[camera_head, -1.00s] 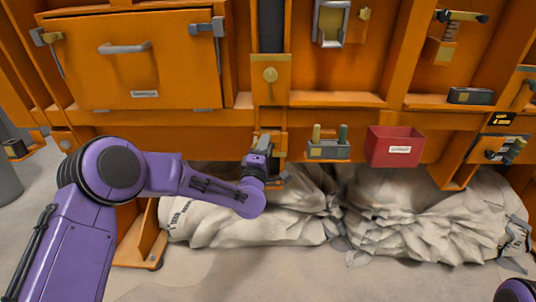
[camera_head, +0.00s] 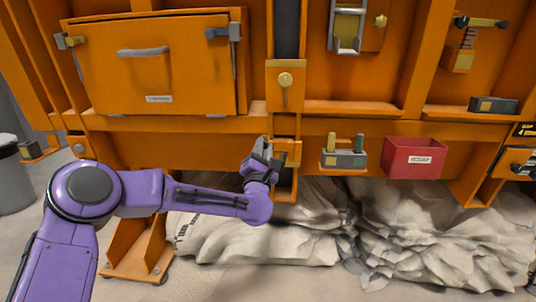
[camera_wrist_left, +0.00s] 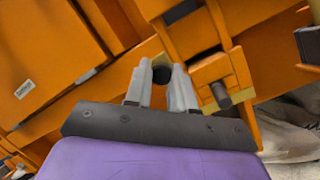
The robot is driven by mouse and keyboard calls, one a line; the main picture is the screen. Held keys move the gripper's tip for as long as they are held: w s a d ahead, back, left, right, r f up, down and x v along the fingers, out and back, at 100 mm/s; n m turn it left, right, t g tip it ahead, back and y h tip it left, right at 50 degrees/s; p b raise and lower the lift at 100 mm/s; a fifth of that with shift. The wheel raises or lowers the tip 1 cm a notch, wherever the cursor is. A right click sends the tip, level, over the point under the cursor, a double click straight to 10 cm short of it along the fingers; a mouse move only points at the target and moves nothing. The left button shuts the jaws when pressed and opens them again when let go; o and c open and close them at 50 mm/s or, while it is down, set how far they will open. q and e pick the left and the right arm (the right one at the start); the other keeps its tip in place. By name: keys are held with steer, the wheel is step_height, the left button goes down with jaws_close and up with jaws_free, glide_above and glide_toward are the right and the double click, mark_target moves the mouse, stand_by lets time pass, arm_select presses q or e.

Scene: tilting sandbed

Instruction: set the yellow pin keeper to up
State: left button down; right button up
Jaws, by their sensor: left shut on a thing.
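My left gripper (camera_head: 266,150) reaches the orange bracket under the panel's central post. In the left wrist view my left gripper (camera_wrist_left: 161,78) has its two pale fingers shut on a dark round-ended grip. A yellow edge of what looks like the yellow pin keeper (camera_wrist_left: 148,48) shows just behind that grip. In the head view the keeper (camera_head: 292,147) is partly hidden by the gripper, and its exact position cannot be told. My right gripper is out of view.
A small grey holder (camera_head: 343,159) and a red bin (camera_head: 414,158) hang to the right. An orange hatch (camera_head: 155,75) is at left. Crumpled pale sacks (camera_head: 440,230) lie below.

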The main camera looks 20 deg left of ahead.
arm_select(q)
steer(key=shift+s+a+f+n, duration=0.1)
steer(key=shift+a+f+n, duration=0.15)
steer(key=shift+n, duration=0.25)
steer(key=c, duration=1.1)
jaws_free()
steer(key=shift+o, duration=0.6)
steer(key=shift+r, duration=0.1)
steer(key=shift+s+d, duration=0.1)
steer(key=v, duration=1)
steer(key=shift+d, duration=0.1)
